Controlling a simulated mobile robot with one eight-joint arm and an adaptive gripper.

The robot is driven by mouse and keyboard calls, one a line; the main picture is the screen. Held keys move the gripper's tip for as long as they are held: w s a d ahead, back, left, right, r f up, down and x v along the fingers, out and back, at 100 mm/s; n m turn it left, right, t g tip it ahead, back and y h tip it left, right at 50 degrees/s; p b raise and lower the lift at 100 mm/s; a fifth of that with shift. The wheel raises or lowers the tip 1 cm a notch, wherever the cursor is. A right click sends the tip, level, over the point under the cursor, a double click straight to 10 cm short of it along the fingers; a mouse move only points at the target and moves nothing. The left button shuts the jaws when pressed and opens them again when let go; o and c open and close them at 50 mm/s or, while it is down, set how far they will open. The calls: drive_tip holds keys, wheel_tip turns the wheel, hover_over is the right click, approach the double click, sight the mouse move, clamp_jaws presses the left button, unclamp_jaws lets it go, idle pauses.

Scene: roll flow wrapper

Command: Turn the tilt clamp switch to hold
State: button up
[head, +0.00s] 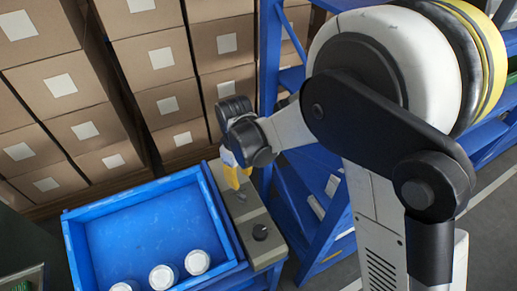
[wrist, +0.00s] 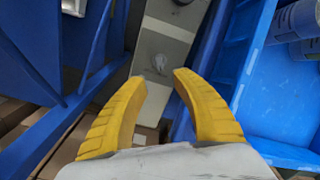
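A narrow grey-beige control box (head: 262,250) stands along the right side of the blue bin. It carries a black round knob (head: 260,232) near its front end and a small grey switch lever (wrist: 160,62) farther back. I cannot read any label, so I cannot tell for sure which one is the tilt clamp switch. My gripper (head: 238,178) is over the back part of the box, pointing down. In the wrist view its yellow fingers (wrist: 160,80) are apart and empty, with the small lever just beyond the gap between the tips. No contact shows.
The blue bin (head: 75,245) left of the box holds several white round containers (head: 197,262). A blue rack frame (head: 318,232) stands close on the right. Stacked cardboard boxes (head: 150,55) fill the back. Open space lies above the box.

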sight(242, 195)
drive_tip(key=shift+w+a+f, duration=0.15)
drive_tip(key=shift+w+f, duration=0.2)
drive_tip(key=shift+f, duration=0.4)
wheel_tip(242, 195, down, 10)
drive_tip(key=b, duration=0.4)
drive_tip(key=shift+s+r, duration=0.1)
drive_tip(key=shift+s, duration=0.05)
clamp_jaws()
